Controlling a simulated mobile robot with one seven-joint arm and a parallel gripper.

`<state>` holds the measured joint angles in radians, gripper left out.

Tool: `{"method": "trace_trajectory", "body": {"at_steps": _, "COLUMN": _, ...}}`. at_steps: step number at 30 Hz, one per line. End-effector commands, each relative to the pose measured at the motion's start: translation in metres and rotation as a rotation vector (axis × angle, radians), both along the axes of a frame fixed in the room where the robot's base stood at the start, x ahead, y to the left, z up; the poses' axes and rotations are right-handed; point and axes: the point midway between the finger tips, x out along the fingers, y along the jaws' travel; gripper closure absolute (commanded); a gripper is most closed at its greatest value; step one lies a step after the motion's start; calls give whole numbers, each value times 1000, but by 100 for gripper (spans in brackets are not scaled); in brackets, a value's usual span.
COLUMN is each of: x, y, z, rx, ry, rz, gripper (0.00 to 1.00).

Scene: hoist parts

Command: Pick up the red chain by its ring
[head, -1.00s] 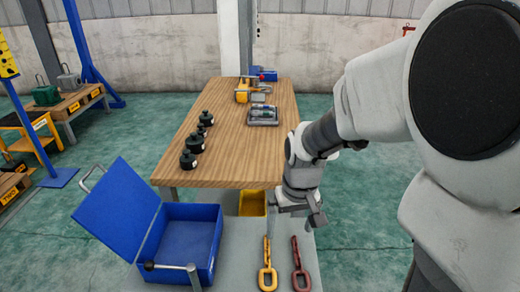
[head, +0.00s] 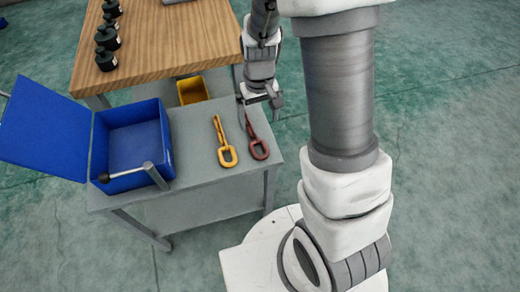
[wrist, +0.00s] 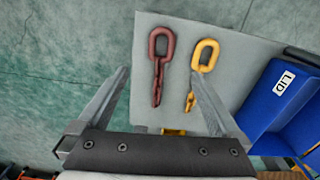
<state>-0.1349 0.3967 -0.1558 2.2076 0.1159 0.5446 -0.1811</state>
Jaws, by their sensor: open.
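The red chain (head: 257,145) lies on the grey table near its right edge, with its large ring toward the near edge. In the wrist view the red chain (wrist: 160,62) lies between the lines of my two fingers, its ring at the far end. The yellow chain (head: 225,145) lies beside it on the left; in the wrist view it is on the right (wrist: 203,60), close to my right finger. My gripper (head: 258,98) is open and empty, above the far end of the red chain. In the wrist view both fingers (wrist: 160,82) stand apart.
An open blue box (head: 135,140) with its lid (head: 40,125) swung left and a grey handle stands left of the chains. A yellow bin (head: 192,90) sits behind them. The wooden table (head: 175,50) with dark weights is farther back.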

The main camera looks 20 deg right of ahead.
Motion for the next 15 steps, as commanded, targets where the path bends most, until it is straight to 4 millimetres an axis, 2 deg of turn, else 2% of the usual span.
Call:
{"method": "trace_trajectory", "body": {"at_steps": 1, "x": -1, "y": 0, "z": -16, "rx": 0, "ry": 6, "rz": 0, "gripper": 0}}
{"method": "trace_trajectory", "body": {"at_steps": 6, "x": -2, "y": 0, "z": -51, "rx": 0, "ry": 5, "rz": -1, "gripper": 0}}
{"method": "trace_trajectory", "body": {"at_steps": 10, "x": -1, "y": 0, "z": -69, "rx": 0, "ry": 3, "rz": 0, "gripper": 0}}
{"method": "trace_trajectory", "body": {"at_steps": 15, "x": -1, "y": 0, "z": -78, "rx": 0, "ry": 1, "rz": 0, "gripper": 0}}
